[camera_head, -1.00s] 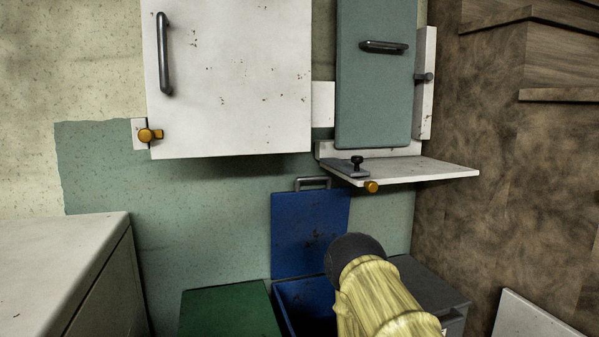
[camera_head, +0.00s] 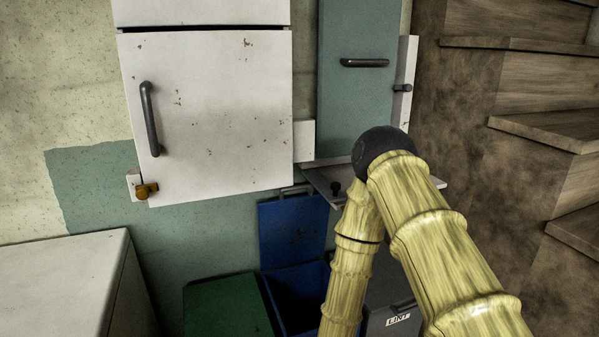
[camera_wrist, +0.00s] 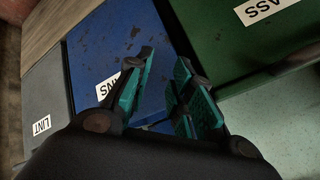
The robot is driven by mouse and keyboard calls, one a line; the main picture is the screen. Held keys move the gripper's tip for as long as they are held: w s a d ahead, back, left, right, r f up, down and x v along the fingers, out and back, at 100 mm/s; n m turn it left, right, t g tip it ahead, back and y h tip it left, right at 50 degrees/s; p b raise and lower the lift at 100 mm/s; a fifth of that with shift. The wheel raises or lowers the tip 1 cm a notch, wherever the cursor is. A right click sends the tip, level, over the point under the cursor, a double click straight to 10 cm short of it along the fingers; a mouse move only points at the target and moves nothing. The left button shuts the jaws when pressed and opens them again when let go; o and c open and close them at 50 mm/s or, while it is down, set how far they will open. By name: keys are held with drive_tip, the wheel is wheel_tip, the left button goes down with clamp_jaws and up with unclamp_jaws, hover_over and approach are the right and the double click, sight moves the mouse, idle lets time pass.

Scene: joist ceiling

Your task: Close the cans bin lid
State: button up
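The blue cans bin (camera_head: 270,300) stands low by the wall, its dark inside showing. Its blue lid (camera_head: 292,230) is raised upright against the wall, with a grey handle at its upper edge. In the wrist view, a blue surface of the bin (camera_wrist: 120,45) bears a white label that ends in "NS", partly hidden by a finger. My gripper (camera_wrist: 165,62) has teal pads; its fingers are apart with nothing between them, in front of the blue surface. Contact with it cannot be told. The gripper itself does not show in the head view.
A green bin (camera_head: 225,308) with its lid down stands left of the cans bin; a grey bin (camera_head: 385,318) labelled LINT stands right. A white shelf (camera_head: 425,180) projects above. A white cabinet (camera_head: 225,110) hangs on the wall. A white counter (camera_head: 60,290) is at left.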

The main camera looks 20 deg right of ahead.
drive_tip(key=w+d+r+m+t+h+p, duration=0.2)
drive_tip(key=w+r+m, duration=0.35)
drive_tip(key=r, duration=0.75)
drive_tip(key=w+d+r+m+t+h+p, duration=0.2)
drive_tip(key=w+r+m+t+p, duration=0.1)
drive_tip(key=w+r, duration=0.75)
drive_tip(key=w+d+r+m+t+h+p, duration=0.2)
drive_tip(key=w+r+m, duration=0.35)
drive_tip(key=r, duration=0.85)
drive_tip(key=w+d+n+p, duration=0.1)
drive_tip(key=w+d+p, duration=0.1)
drive_tip(key=w, duration=0.8)
drive_tip(key=shift+d+f, duration=0.15)
drive_tip(key=shift+d, duration=0.7)
drive_tip(key=shift+w, duration=0.1)
clamp_jaws()
